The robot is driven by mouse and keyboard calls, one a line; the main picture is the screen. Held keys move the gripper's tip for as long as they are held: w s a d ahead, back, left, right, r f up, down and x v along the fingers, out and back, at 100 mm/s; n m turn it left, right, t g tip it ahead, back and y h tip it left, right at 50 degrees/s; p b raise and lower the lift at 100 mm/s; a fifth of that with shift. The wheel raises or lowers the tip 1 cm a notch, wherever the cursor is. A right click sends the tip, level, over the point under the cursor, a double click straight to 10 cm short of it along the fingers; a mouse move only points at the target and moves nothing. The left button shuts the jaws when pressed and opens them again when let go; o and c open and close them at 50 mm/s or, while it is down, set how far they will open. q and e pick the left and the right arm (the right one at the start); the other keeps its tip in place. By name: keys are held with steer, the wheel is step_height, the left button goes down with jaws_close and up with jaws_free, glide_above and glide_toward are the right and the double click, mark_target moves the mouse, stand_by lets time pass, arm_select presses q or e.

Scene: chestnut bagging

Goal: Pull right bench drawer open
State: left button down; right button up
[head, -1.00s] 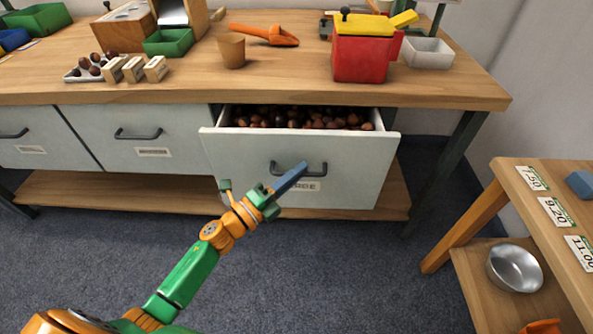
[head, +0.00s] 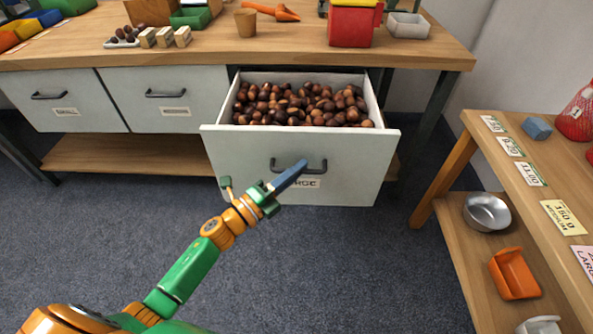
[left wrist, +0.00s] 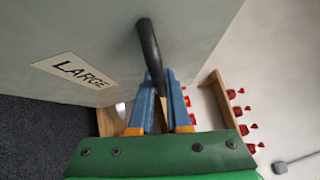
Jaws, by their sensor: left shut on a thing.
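The right bench drawer (head: 240,165) is pulled well out from the bench and is full of brown chestnuts (head: 300,104). Its white front carries a label ending in "RGE", which reads "LARGE" in the left wrist view (left wrist: 75,70). My left gripper (head: 303,167) is at the dark bar handle (head: 322,165) on the drawer front. In the left wrist view its blue fingers (left wrist: 163,95) are shut around the handle (left wrist: 149,48). My right gripper is not in view.
Two shut drawers (head: 165,97) are to the left. The wooden bench top (head: 215,55) holds a red box (head: 355,25), a small cup (head: 246,22) and a tray. A side table (head: 480,150) with price cards stands at the right, a metal bowl (head: 487,211) on its lower shelf. Carpet between is clear.

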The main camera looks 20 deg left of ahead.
arm_select(q)
steer(key=c, duration=0.9)
jaws_free()
steer(key=v, duration=0.7)
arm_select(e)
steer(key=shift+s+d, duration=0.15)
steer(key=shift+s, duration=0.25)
